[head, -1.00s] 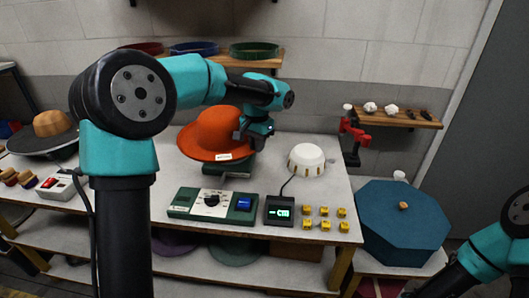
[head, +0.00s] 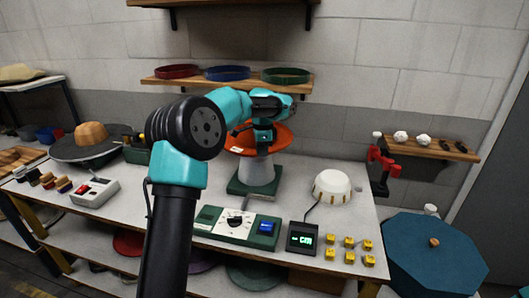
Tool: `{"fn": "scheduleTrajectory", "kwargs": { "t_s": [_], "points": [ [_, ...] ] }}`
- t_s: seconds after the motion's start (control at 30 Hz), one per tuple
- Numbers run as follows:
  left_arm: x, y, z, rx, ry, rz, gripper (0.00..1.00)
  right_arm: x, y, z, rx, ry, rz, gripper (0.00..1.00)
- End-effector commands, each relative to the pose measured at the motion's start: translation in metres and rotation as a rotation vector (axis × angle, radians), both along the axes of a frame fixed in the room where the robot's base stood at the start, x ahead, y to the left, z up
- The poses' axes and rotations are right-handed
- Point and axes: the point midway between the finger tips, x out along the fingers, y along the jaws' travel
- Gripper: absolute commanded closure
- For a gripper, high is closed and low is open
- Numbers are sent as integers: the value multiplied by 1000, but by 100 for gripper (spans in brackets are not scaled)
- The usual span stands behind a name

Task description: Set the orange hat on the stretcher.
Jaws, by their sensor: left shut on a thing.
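The orange hat (head: 278,142) hangs in my left gripper (head: 264,138), which is shut on its near side. The hat is above a pale grey cone (head: 257,176) on a dark green base; whether it touches the cone's top is hidden. The white slotted dome (head: 332,186), which looks like the stretcher, stands bare to the right of the cone. A cable runs from it to a small black display (head: 303,238). The hat is behind and left of the dome, and higher. My right gripper is out of view.
A green control box (head: 236,226) with a dial and several yellow blocks (head: 348,242) lie along the front of the table. A red clamp stand (head: 380,160) is right of the dome. A shelf with hat rings (head: 228,74) hangs close behind my left gripper.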

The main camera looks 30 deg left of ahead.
Motion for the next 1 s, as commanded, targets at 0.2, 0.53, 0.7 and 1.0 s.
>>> {"fn": "scheduleTrajectory", "kwargs": {
  "t_s": [0.2,0.53,0.7,1.0],
  "points": [
    [0,0,-1,1,-1,1,100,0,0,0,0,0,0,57],
    [0,0,-20,1,1,1,100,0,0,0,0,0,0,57],
    [0,0,-36,0,1,1,100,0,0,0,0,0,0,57],
    [0,0,-64,0,0,1,100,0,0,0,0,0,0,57]
  ]
}}
